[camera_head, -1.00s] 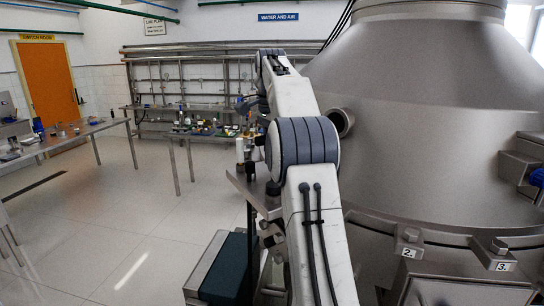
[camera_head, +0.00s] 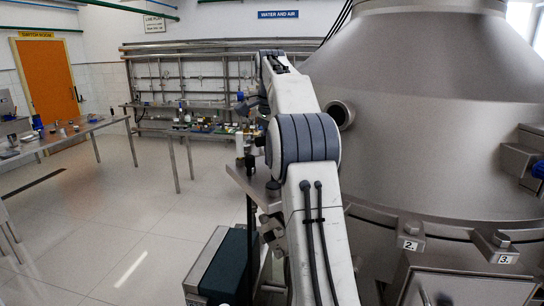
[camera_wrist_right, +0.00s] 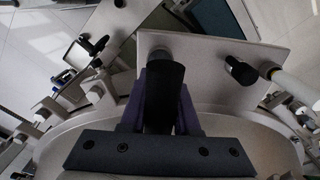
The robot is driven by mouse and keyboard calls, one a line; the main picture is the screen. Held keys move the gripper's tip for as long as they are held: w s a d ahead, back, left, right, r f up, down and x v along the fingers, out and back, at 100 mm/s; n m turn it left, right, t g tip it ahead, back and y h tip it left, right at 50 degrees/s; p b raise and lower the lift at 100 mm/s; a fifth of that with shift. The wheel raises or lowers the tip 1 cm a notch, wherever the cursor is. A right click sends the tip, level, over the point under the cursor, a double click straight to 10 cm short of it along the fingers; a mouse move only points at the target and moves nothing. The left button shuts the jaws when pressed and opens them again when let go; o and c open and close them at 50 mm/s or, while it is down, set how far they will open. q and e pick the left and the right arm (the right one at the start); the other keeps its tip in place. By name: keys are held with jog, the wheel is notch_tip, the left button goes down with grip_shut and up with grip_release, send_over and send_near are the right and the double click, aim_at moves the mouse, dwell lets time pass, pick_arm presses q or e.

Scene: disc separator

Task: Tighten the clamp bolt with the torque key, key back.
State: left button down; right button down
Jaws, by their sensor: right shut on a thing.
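My right arm runs up the middle of the head view; its gripper is largely hidden at the far end. In the right wrist view my right gripper (camera_wrist_right: 165,108) is shut on a thick black handle (camera_wrist_right: 164,75), taken to be the torque key. The handle stands over the edge of a steel plate. What its lower end touches is hidden. The separator (camera_head: 420,120) fills the right of the head view. Clamp bolts show on its rim at label 2 (camera_head: 410,228) and label 3 (camera_head: 502,239). My left gripper is not in view.
The steel plate (camera_wrist_right: 205,48) carries another black knob (camera_wrist_right: 240,70) right of the held handle. The separator's curved rim (camera_wrist_right: 75,140) lies close below the gripper. A long bench (camera_head: 70,135) stands at far left. The tiled floor (camera_head: 120,220) between is clear.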

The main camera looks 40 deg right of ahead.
jog(key=shift+f, duration=0.25)
jog(key=c, duration=0.6)
grip_release()
jog(key=shift+o, duration=0.2)
notch_tip(320, 180, up, 9)
jog(key=p, duration=0.5)
jog(key=shift+r+p, duration=0.15)
jog(key=shift+p, duration=0.2)
jog(key=shift+r+p, duration=0.65)
jog(key=shift+r, duration=0.05)
